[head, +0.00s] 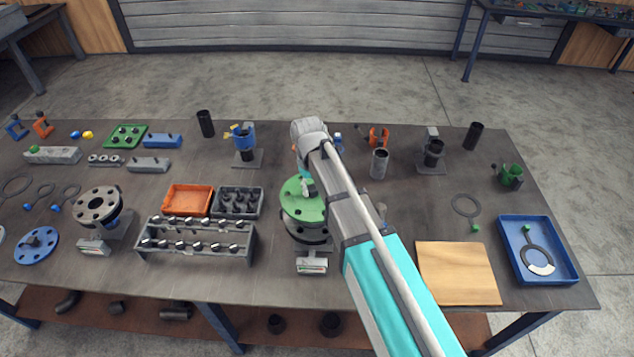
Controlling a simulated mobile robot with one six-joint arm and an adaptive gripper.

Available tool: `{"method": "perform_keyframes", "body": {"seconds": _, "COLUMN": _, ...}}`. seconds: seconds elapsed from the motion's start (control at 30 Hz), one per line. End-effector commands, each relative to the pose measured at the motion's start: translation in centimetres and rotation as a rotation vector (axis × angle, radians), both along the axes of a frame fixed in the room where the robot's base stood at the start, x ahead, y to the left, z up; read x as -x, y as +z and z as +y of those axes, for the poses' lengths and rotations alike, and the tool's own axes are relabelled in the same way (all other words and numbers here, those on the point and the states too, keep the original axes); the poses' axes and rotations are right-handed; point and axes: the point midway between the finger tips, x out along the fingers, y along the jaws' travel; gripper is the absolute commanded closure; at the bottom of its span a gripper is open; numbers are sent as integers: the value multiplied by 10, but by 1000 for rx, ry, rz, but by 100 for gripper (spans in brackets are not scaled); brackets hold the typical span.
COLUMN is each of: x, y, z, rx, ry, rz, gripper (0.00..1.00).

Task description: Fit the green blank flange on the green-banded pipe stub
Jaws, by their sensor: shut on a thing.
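The green blank flange (300,208) is a round green disc with bolt holes. It sits at or just above the top of a dark flanged pipe stub (307,232) in the middle of the table. Whether it rests flush there I cannot tell. My gripper (307,186) is over the flange and shut on it; my arm and wrist hide its right side and much of the jaws. The stub's green band is not visible from here. A small block with a label (312,262) stands in front of the stub.
Left of the stub stand a grey bolt rack (195,254), a dark socket tray (238,201) and an orange tray (187,200). Another flanged stub (98,205) and a blue flange (37,245) are far left. A wooden board (457,273) and blue tray (538,276) lie right.

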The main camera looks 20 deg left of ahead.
Motion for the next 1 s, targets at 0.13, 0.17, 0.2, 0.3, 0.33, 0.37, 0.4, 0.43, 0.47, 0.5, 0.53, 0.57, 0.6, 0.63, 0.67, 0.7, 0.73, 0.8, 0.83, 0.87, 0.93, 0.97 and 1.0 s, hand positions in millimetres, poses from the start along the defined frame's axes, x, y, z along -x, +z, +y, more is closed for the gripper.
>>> {"method": "perform_keyframes", "body": {"seconds": 0.13, "x": -1, "y": 0, "z": -2, "rx": 0, "ry": -4, "rz": 0, "gripper": 100}}
{"method": "perform_keyframes", "body": {"seconds": 0.17, "x": -2, "y": 0, "z": -2, "rx": 0, "ry": -4, "rz": 0, "gripper": 100}}
{"method": "perform_keyframes", "body": {"seconds": 0.2, "x": -2, "y": 0, "z": -3, "rx": 0, "ry": -5, "rz": 0, "gripper": 100}}
{"method": "perform_keyframes", "body": {"seconds": 0.3, "x": -3, "y": -1, "z": -4, "rx": 1, "ry": -7, "rz": -1, "gripper": 100}}
{"method": "perform_keyframes", "body": {"seconds": 0.33, "x": -3, "y": -1, "z": -4, "rx": 0, "ry": -7, "rz": 0, "gripper": 100}}
{"method": "perform_keyframes", "body": {"seconds": 0.37, "x": -3, "y": -2, "z": -4, "rx": 0, "ry": -7, "rz": 0, "gripper": 100}}
{"method": "perform_keyframes", "body": {"seconds": 0.4, "x": -3, "y": -3, "z": -4, "rx": 0, "ry": -8, "rz": 0, "gripper": 100}}
{"method": "perform_keyframes", "body": {"seconds": 0.43, "x": -3, "y": -4, "z": -4, "rx": 0, "ry": -8, "rz": 0, "gripper": 100}}
{"method": "perform_keyframes", "body": {"seconds": 0.47, "x": -3, "y": -5, "z": -4, "rx": 0, "ry": -8, "rz": 0, "gripper": 100}}
{"method": "perform_keyframes", "body": {"seconds": 0.5, "x": -3, "y": -6, "z": -4, "rx": 0, "ry": -8, "rz": 0, "gripper": 100}}
{"method": "perform_keyframes", "body": {"seconds": 0.53, "x": -3, "y": -8, "z": -5, "rx": 0, "ry": -8, "rz": 0, "gripper": 100}}
{"method": "perform_keyframes", "body": {"seconds": 0.57, "x": -3, "y": -9, "z": -5, "rx": 0, "ry": -8, "rz": 0, "gripper": 100}}
{"method": "perform_keyframes", "body": {"seconds": 0.6, "x": -3, "y": -11, "z": -5, "rx": 0, "ry": -9, "rz": 0, "gripper": 100}}
{"method": "perform_keyframes", "body": {"seconds": 0.63, "x": -3, "y": -13, "z": -5, "rx": 0, "ry": -9, "rz": 0, "gripper": 100}}
{"method": "perform_keyframes", "body": {"seconds": 0.67, "x": -3, "y": -15, "z": -5, "rx": 0, "ry": -9, "rz": 0, "gripper": 100}}
{"method": "perform_keyframes", "body": {"seconds": 0.7, "x": -3, "y": -18, "z": -5, "rx": 0, "ry": -9, "rz": 0, "gripper": 100}}
{"method": "perform_keyframes", "body": {"seconds": 0.73, "x": -3, "y": -20, "z": -5, "rx": 0, "ry": -9, "rz": 0, "gripper": 100}}
{"method": "perform_keyframes", "body": {"seconds": 0.8, "x": -3, "y": -25, "z": -5, "rx": 0, "ry": -9, "rz": 0, "gripper": 100}}
{"method": "perform_keyframes", "body": {"seconds": 0.83, "x": -3, "y": -27, "z": -5, "rx": 0, "ry": -9, "rz": 0, "gripper": 100}}
{"method": "perform_keyframes", "body": {"seconds": 0.87, "x": -3, "y": -29, "z": -5, "rx": 0, "ry": -9, "rz": 0, "gripper": 100}}
{"method": "perform_keyframes", "body": {"seconds": 0.93, "x": -3, "y": -34, "z": -5, "rx": 0, "ry": -9, "rz": 0, "gripper": 100}}
{"method": "perform_keyframes", "body": {"seconds": 0.97, "x": -3, "y": -36, "z": -5, "rx": 0, "ry": -9, "rz": 0, "gripper": 100}}
{"method": "perform_keyframes", "body": {"seconds": 1.0, "x": -3, "y": -38, "z": -5, "rx": 0, "ry": -9, "rz": 0, "gripper": 100}}
